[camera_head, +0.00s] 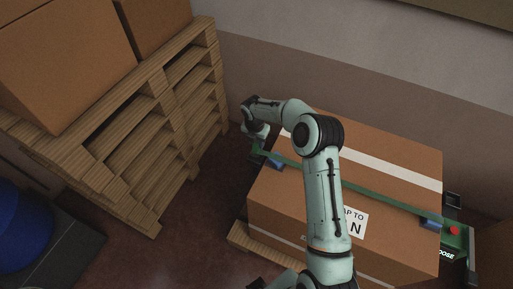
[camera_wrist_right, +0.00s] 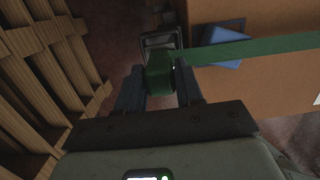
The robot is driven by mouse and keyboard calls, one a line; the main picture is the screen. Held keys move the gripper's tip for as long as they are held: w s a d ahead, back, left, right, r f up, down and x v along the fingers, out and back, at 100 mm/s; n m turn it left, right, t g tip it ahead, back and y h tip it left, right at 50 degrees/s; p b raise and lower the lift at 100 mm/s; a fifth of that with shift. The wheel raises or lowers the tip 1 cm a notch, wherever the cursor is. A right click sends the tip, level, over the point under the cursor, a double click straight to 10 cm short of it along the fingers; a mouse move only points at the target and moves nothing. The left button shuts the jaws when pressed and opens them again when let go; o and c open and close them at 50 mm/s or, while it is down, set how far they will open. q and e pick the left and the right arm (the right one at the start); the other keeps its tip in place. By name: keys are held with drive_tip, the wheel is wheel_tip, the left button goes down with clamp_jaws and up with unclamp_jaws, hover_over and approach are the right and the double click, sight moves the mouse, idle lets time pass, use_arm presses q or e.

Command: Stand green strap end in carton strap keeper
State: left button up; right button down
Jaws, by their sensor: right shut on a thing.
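The green strap (camera_head: 345,190) runs across the top of a brown carton (camera_head: 390,165). My right gripper (camera_head: 257,136) is at the carton's far left side, small and partly hidden by its own wrist in the head view. In the right wrist view the right gripper (camera_wrist_right: 159,88) is shut on the green strap end (camera_wrist_right: 158,72), which sits between its fingers. A grey rectangular frame (camera_wrist_right: 160,38), perhaps the strap keeper, is just beyond the fingertips; I cannot tell whether the strap touches it. My left gripper is not in view.
Blue corner pads (camera_head: 431,223) lie under the strap at the carton's edges. A green unit with a red button (camera_head: 455,231) stands at the right. Stacked wooden pallets (camera_head: 165,125) with cartons stand at left, with a floor gap between. A blue drum (camera_head: 22,225) is lower left.

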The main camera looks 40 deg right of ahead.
sight(256, 147)
drive_tip(key=shift+f, duration=2.15)
drive_tip(key=shift+f, duration=0.1)
drive_tip(key=c, duration=0.7)
unclamp_jaws()
drive_tip(key=r, duration=0.4)
drive_tip(key=a+r, duration=0.1)
drive_tip(key=r, duration=0.7)
drive_tip(key=shift+s+a, duration=0.15)
drive_tip(key=shift+s, duration=0.2)
